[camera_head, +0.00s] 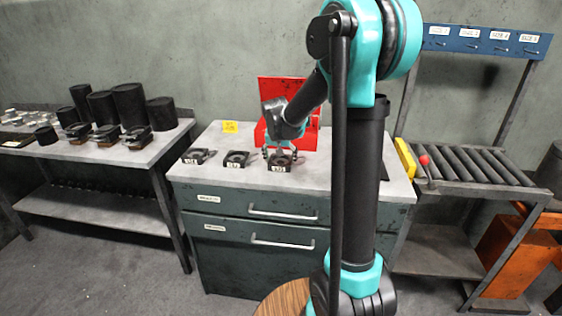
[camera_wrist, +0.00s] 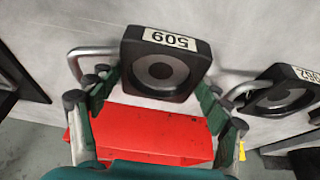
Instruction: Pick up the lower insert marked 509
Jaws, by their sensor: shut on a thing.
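The lower insert marked 509 (camera_wrist: 163,76) is a dark square block with a round recess and a white label, which appears upside down in the wrist view. My gripper (camera_wrist: 160,84) is shut on it, with green-and-black fingers at its two sides. In the head view my gripper (camera_head: 280,150) is at the rightmost insert (camera_head: 281,163) over the grey cabinet top (camera_head: 225,184). I cannot tell whether the insert touches the top. Its label is too small to read there.
Two similar inserts, a middle one (camera_head: 236,160) and a left one (camera_head: 199,156), lie to the left. A red box (camera_head: 284,90) stands behind my gripper. A yellow tag (camera_head: 230,127) is at the back. A roller stand (camera_head: 470,168) is to the right, a table with black cylinders (camera_head: 130,104) to the left.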

